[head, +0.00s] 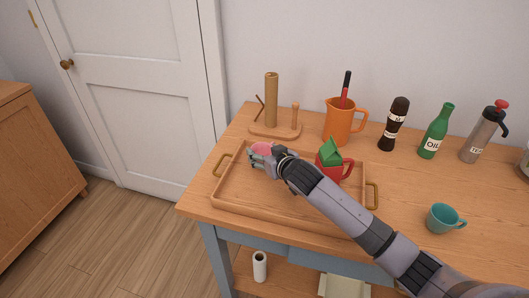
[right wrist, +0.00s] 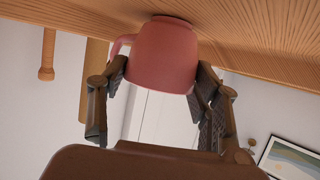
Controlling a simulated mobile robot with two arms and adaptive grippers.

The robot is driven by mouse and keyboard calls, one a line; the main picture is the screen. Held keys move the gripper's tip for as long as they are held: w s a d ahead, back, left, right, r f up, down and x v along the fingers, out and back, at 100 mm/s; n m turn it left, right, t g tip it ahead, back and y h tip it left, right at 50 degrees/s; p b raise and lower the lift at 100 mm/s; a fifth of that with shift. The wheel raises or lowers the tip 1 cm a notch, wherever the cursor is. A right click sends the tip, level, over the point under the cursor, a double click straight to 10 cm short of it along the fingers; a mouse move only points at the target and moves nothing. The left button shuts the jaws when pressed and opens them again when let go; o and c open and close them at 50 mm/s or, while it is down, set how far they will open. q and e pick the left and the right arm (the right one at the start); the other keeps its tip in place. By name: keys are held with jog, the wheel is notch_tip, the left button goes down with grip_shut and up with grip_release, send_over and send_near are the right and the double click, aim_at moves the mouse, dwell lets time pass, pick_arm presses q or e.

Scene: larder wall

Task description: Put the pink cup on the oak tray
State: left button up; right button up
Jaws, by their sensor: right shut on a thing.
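The pink cup (head: 262,147) is at the far left part of the oak tray (head: 235,194), partly hidden by my right gripper (head: 260,158). In the right wrist view the gripper (right wrist: 160,95) is shut on the cup (right wrist: 165,58), with a finger on each side. That view is upside down: the cup's base is against or very close to the wood surface (right wrist: 250,45), with a dark shadow at the base. The cup looks upright. I cannot tell for sure whether it touches the tray. My left gripper is not in view.
A red mug (head: 347,169) with a green item (head: 329,151) is at the tray's back right, close to my arm. Behind are a wooden stand (head: 271,100), orange jug (head: 342,122), dark bottle (head: 394,125) and green bottle (head: 436,132). A teal cup (head: 444,220) stands right.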

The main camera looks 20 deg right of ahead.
jog(key=o, duration=0.7)
jog(key=shift+f, duration=0.15)
jog(key=o, duration=0.5)
jog(key=shift+r, duration=0.3)
jog(key=shift+s+d, duration=0.1)
jog(key=shift+s, duration=0.25)
jog(key=v, duration=1.1)
jog(key=shift+b, duration=0.4)
